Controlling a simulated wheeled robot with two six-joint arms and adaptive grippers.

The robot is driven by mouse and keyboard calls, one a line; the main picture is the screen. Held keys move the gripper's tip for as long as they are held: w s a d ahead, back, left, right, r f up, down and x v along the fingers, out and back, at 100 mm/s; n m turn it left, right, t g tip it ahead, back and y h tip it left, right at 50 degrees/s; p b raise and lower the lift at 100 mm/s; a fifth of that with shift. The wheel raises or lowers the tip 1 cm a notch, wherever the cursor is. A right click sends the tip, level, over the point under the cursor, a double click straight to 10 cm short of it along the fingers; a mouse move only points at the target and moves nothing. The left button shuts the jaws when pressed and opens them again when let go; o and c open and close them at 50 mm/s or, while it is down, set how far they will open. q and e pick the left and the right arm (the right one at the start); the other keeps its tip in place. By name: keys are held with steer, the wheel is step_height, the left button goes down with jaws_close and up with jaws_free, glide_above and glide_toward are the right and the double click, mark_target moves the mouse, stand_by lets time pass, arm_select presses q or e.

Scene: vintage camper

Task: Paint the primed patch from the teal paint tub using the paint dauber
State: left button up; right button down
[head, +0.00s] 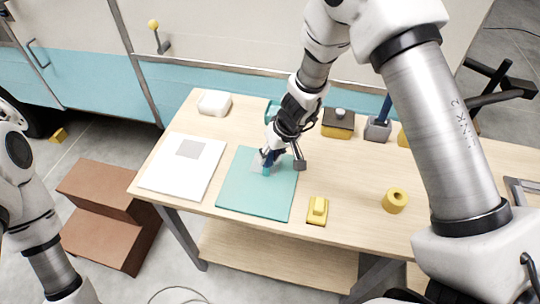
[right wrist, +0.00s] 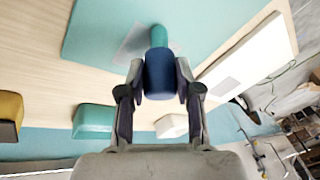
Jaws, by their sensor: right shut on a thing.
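My right gripper (head: 268,155) is shut on the paint dauber (right wrist: 160,78), which has a dark blue body and a teal tip. The dauber (head: 267,169) is over the teal panel (head: 262,198). Its tip is at the pale grey patch (right wrist: 133,42) on that panel and hides part of it; I cannot tell whether it touches. A second grey patch (head: 189,149) lies on the white panel (head: 176,180) to the left. The teal paint tub (head: 272,112) is partly hidden behind my right arm; it also shows in the right wrist view (right wrist: 93,121). My left gripper is out of view.
A white container (head: 214,102) stands at the table's back left. A dark-topped yellow box (head: 338,123) and a grey holder with a blue handle (head: 378,128) stand at the back. A yellow block (head: 318,210) and yellow ring (head: 395,200) lie right of the teal panel. Brown steps (head: 105,208) stand left.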

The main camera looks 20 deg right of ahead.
mark_target(270, 154)
step_height(270, 154, up, 3)
steer(key=shift+s+f+p, duration=0.1)
steer(key=shift+s+p, duration=0.05)
steer(key=shift+p, duration=0.7)
steer(key=shift+w+p+v, duration=0.2)
steer(key=shift+p+v, duration=0.7)
steer(key=shift+v, duration=0.1)
steer(key=r+p, duration=0.1)
steer(key=r, duration=0.1)
steer(key=shift+a+r+p, duration=0.25)
steer(key=shift+p, duration=0.15)
steer(key=shift+r+p, duration=0.4)
steer(key=shift+r, duration=0.05)
